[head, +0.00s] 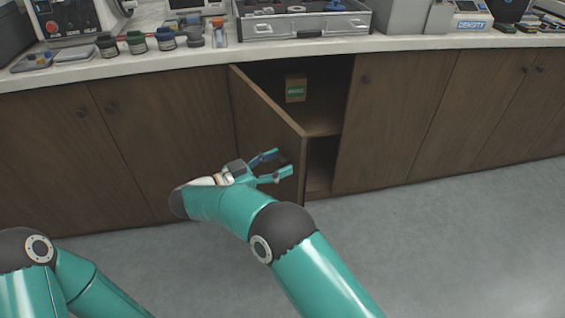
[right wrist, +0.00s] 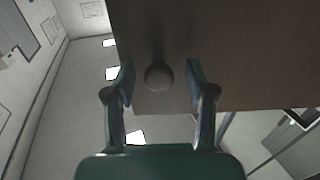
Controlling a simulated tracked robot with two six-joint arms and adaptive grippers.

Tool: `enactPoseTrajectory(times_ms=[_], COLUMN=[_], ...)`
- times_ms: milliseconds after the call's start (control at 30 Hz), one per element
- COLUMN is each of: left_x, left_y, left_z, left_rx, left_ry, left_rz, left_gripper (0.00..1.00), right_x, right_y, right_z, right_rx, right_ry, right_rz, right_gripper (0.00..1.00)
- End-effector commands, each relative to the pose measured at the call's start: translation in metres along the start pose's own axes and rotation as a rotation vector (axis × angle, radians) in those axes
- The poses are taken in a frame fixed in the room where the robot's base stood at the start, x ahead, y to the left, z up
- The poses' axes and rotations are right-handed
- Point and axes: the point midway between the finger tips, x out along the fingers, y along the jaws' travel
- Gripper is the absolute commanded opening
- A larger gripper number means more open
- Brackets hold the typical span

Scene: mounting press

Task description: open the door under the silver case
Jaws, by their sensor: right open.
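The silver case (head: 304,22) stands on the counter. Below it, the brown cabinet door (head: 262,125) stands ajar, swung outward with its hinge side at the left. My right gripper (head: 282,164) is open in front of this door, near its free edge. In the right wrist view, the door (right wrist: 235,55) fills the upper right, and its round knob (right wrist: 159,77) sits between the two open fingers of my right gripper (right wrist: 160,85). I cannot tell whether a finger touches the knob. The left gripper is out of the picture; only part of my left arm shows.
Inside the open cabinet, a small box with a green label (head: 296,89) stands on a shelf. Closed doors (head: 395,115) flank the opening. Several jars (head: 136,42) and machines crowd the counter (head: 190,62). The grey floor (head: 440,240) at the right is clear.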

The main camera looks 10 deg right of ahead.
Motion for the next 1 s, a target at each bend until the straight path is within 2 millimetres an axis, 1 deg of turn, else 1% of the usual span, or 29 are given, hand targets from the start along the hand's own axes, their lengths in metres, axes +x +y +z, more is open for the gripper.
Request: enactPoseTrajectory(times_ms=[167, 267, 500, 700, 833, 1000], left_x=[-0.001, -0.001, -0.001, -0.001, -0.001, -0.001], left_y=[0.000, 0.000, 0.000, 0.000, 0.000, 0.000], left_z=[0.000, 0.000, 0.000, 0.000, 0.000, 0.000], left_rx=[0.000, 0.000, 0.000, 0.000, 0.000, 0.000], left_ry=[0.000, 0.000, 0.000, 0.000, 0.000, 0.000], left_rz=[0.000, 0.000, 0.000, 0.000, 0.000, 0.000], left_gripper=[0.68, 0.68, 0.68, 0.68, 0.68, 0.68], right_x=[0.000, 0.000, 0.001, 0.001, 0.001, 0.001], right_y=[0.000, 0.000, 0.000, 0.000, 0.000, 0.000], right_z=[-0.009, -0.022, -0.066, -0.092, -0.098, -0.099], right_rx=[0.003, 0.004, 0.005, 0.003, 0.000, -0.001], right_ry=[0.000, -0.001, -0.001, 0.000, 0.000, 0.000], right_rz=[0.001, 0.001, 0.001, 0.001, 0.000, 0.000], right_gripper=[0.55, 0.55, 0.55, 0.55, 0.55, 0.55])
